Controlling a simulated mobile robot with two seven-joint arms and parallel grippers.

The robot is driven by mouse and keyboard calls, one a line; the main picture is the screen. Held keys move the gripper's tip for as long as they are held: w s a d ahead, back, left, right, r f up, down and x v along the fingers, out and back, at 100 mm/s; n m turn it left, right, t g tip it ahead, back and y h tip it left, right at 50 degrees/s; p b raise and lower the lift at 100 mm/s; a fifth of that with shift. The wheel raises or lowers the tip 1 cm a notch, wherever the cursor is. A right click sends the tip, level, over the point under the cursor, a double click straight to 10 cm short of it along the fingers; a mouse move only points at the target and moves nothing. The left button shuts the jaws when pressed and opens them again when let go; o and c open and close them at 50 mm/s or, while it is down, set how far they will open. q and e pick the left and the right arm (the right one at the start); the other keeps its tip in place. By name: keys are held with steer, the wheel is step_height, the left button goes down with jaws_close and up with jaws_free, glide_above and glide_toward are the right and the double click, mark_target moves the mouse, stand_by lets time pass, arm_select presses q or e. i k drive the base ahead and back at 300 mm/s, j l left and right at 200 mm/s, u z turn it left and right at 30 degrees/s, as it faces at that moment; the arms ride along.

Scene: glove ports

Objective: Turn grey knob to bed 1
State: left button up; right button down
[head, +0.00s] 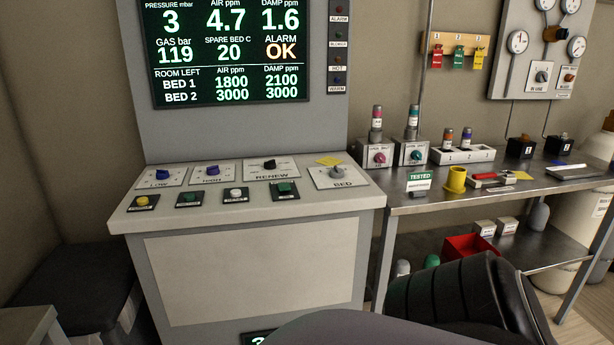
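The grey knob (337,172) sits on a white plate marked BED at the right end of the sloped control desk (215,228). Its pointer direction is too small to tell. A yellow note (328,160) lies just behind it. The screen (228,60) above the desk lists bed 1, bed 2 and a spare bed C. Neither of my grippers shows in the head view, so nothing is seen touching the knob.
Blue knobs (163,174), a black RENEW knob (270,164) and several push buttons (189,198) share the desk. A steel bench (450,197) with bottles stands to the right. A dark ribbed shape (450,300) fills the lower right. Space directly above the grey knob looks clear.

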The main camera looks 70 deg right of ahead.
mark_target(336, 173)
steer(key=z, duration=2.3)
steer(key=i+l+u, duration=0.1)
steer(key=i+l, duration=0.15)
steer(key=i+l+u, duration=0.15)
steer(key=l, duration=0.3)
steer(key=i+l+u, duration=0.1)
steer(key=i+l, duration=0.25)
steer(key=l, duration=0.1)
